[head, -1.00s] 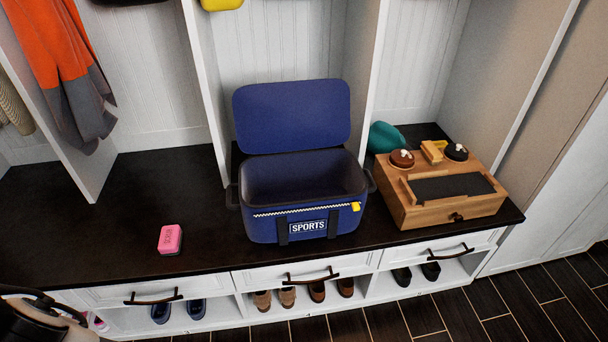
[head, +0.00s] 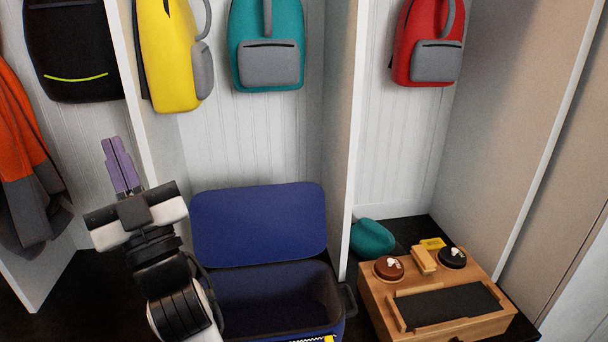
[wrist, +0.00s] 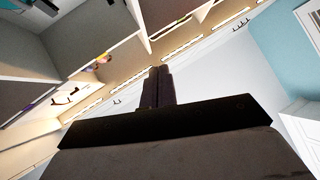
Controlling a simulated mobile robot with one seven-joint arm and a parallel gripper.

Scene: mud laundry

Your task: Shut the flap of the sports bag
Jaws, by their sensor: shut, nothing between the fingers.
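The blue sports bag (head: 270,297) stands on the dark bench top at the bottom centre of the head view, its lower front cut off by the picture edge. Its flap (head: 258,225) stands up at the back, and the dark inside of the bag shows. My gripper (head: 119,164) is raised to the left of the flap, pointing up, apart from the bag. Its purple fingers are together with nothing between them. The fingers also show in the wrist view (wrist: 158,88), which looks up at shelves and ceiling; the bag is not in that view.
A wooden box (head: 440,300) with brushes on it stands right of the bag, with a teal object (head: 372,238) behind it. White dividers (head: 352,130) flank the bag's bay. Black, yellow (head: 172,50), teal (head: 267,50) and red backpacks hang above. An orange and grey garment (head: 25,160) hangs at left.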

